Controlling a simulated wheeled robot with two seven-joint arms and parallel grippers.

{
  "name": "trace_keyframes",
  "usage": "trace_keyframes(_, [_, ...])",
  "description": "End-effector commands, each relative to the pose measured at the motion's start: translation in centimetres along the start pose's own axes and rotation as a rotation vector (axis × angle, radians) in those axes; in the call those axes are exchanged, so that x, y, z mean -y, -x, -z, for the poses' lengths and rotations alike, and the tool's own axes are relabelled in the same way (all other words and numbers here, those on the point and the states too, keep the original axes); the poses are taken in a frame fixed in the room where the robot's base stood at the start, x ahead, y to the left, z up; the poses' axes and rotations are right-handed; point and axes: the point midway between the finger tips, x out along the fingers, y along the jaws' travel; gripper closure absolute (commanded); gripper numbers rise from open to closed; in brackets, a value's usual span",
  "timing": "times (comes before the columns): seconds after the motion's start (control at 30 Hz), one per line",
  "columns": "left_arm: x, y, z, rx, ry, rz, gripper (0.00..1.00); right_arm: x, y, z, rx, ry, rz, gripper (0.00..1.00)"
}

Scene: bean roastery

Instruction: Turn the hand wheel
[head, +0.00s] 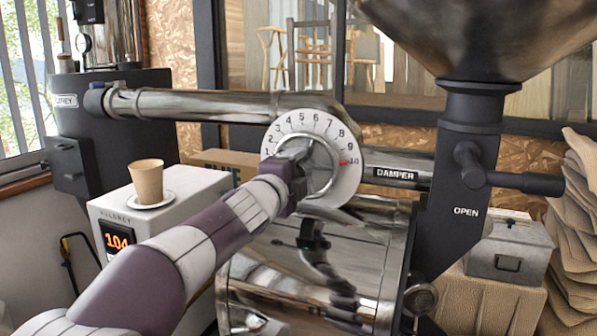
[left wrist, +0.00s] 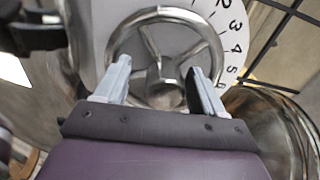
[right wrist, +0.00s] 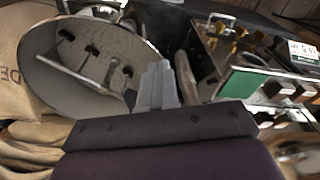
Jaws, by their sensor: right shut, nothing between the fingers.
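The hand wheel (head: 337,170) is a shiny steel ring with spokes, mounted in front of a white numbered dial (head: 352,183) on the damper pipe. A red mark sits on the dial by the 10. My left gripper (head: 303,158) is at the wheel and hides its left part. In the left wrist view the gripper (left wrist: 160,72) is open, its two fingers apart on either side of the wheel's hub (left wrist: 160,88), with gaps visible. The wheel's rim (left wrist: 165,13) arches beyond the fingertips. My right gripper (right wrist: 160,85) is shut and empty, away from the wheel.
The damper pipe (head: 215,105) runs left of the dial, and a black lever (head: 525,183) sticks out at the right. In the right wrist view, a round metal tray (right wrist: 85,50) and sacks are close.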

Motion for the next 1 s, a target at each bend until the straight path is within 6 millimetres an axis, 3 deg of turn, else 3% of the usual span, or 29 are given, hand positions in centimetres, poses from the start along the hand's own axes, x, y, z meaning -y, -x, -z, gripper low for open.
trace_keyframes(0.33, [0.3,1.0,0.1,-0.003,0.001,0.009,0.31,0.0,-0.3,0.0,0.000,0.000,0.000,1.00])
trace_keyframes(0.73, [0.3,10.2,-0.1,-0.001,0.002,0.007,0.31,0.0,-1.2,-0.1,0.000,0.000,0.000,1.00])
trace_keyframes(0.9, [0.2,12.5,-0.2,0.001,0.002,0.005,0.31,0.0,-1.1,-0.1,0.000,0.000,0.000,1.00])
trace_keyframes(1.0, [0.1,12.8,-0.2,0.000,0.003,0.004,0.31,0.0,-1.1,-0.1,0.000,0.000,0.000,1.00])
